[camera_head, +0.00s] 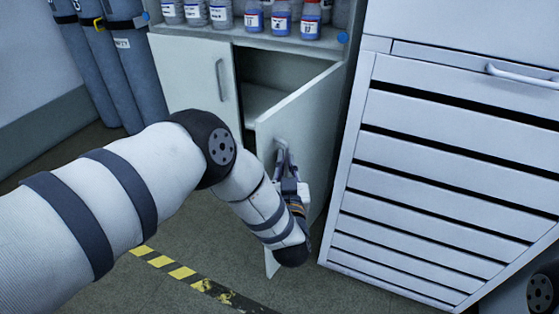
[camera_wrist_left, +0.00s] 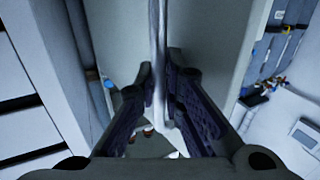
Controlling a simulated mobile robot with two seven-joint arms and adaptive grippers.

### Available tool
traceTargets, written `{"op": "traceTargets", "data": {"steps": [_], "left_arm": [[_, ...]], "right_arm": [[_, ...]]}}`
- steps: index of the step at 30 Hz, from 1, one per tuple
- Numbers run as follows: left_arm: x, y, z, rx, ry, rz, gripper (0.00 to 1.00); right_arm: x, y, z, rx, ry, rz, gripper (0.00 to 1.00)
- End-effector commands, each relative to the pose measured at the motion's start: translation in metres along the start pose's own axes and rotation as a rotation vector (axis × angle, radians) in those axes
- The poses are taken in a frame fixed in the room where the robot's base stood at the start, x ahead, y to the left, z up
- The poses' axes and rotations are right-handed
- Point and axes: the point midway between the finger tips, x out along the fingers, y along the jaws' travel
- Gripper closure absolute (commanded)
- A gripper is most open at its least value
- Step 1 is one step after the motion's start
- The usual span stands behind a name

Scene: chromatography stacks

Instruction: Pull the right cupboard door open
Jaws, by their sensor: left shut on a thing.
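The right cupboard door (camera_head: 308,122) is a pale panel that stands open, swung out toward me. A dark gap and a shelf inside show between it and the closed left cupboard door (camera_head: 196,74). My left gripper (camera_head: 284,165) is shut on the right door's handle (camera_head: 279,148). In the left wrist view the handle (camera_wrist_left: 158,60) runs as a pale bar between the two fingers (camera_wrist_left: 160,105). My arm hides part of the door's lower edge. My right gripper is not in view.
A white drawer cabinet (camera_head: 440,148) stands close to the right of the open door. Bottles (camera_head: 281,18) line the counter above. Gas cylinders (camera_head: 137,65) stand at the left. Yellow and black tape (camera_head: 182,272) marks the clear floor in front.

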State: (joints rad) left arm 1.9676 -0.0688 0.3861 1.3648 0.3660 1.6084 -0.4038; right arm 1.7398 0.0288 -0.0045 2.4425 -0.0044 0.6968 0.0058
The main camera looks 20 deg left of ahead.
Motion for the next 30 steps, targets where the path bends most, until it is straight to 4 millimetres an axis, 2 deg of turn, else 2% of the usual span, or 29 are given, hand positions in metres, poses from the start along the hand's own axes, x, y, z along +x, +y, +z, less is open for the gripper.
{"op": "traceTargets", "data": {"steps": [6, 19, 20, 21, 30], "left_arm": [[-0.0029, 0.0076, 0.0001, 0.003, -0.001, 0.003, 1.0], [-0.0032, 0.009, 0.0, 0.002, -0.001, 0.003, 1.0], [-0.0032, 0.009, 0.0, 0.001, -0.001, 0.003, 0.85], [-0.0031, 0.009, 0.0, 0.001, -0.001, 0.003, 0.82], [-0.0055, 0.0091, 0.0, 0.0, -0.001, 0.003, 0.82]], "right_arm": [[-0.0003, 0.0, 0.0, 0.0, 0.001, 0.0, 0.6], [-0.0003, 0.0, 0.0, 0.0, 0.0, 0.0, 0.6], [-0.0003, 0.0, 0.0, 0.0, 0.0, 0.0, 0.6], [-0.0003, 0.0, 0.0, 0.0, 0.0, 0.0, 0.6], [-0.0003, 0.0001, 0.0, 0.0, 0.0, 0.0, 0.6]]}}
